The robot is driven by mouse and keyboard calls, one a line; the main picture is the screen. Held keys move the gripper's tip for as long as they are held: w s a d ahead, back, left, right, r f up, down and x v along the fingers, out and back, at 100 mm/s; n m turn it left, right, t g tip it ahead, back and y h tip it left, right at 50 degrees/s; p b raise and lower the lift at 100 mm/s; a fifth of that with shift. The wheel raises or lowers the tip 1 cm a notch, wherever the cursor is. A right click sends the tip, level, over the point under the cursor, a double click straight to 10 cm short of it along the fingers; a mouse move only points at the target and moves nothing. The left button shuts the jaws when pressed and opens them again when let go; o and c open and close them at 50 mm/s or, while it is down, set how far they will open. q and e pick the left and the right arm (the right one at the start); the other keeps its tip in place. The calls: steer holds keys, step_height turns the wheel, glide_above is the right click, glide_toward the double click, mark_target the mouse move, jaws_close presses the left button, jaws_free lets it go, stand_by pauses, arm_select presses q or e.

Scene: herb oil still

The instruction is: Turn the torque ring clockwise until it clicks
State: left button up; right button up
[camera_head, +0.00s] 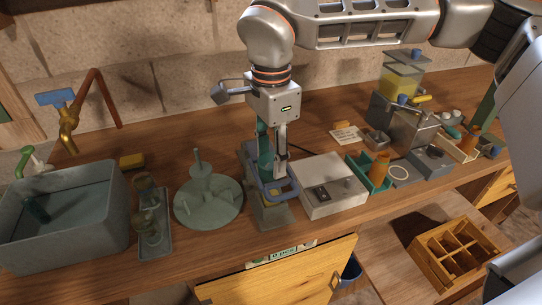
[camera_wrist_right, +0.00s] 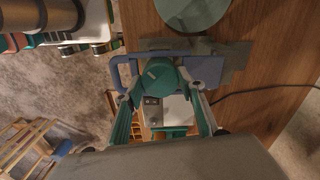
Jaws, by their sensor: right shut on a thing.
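The torque ring, as I take it, is the blue-grey piece with looped sides (camera_head: 288,190) on a narrow grey stand (camera_head: 272,215) mid-bench. In the right wrist view the ring (camera_wrist_right: 207,70) spreads to both sides of a round teal cap (camera_wrist_right: 159,77). My right gripper (camera_head: 273,165) points down over the stand from above. In the right wrist view its two fingers (camera_wrist_right: 163,88) sit on either side of the teal cap, at the ring. It is shut on the ring; the exact contact is partly hidden. My left gripper is in neither view.
A round grey-green plate with a post (camera_head: 208,203) stands close left of the stand. A white box (camera_head: 335,172) stands close right, with a teal tray (camera_head: 359,178) beyond. A grey basin (camera_head: 62,228) is far left. A cable (camera_wrist_right: 262,89) lies on the bench.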

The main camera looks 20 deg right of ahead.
mark_target(271, 160)
steer(key=shift+m, duration=0.4)
steer(key=o, duration=1.1)
steer(key=shift+r, duration=0.1)
step_height(271, 160, up, 12)
steer(key=shift+s, duration=0.1)
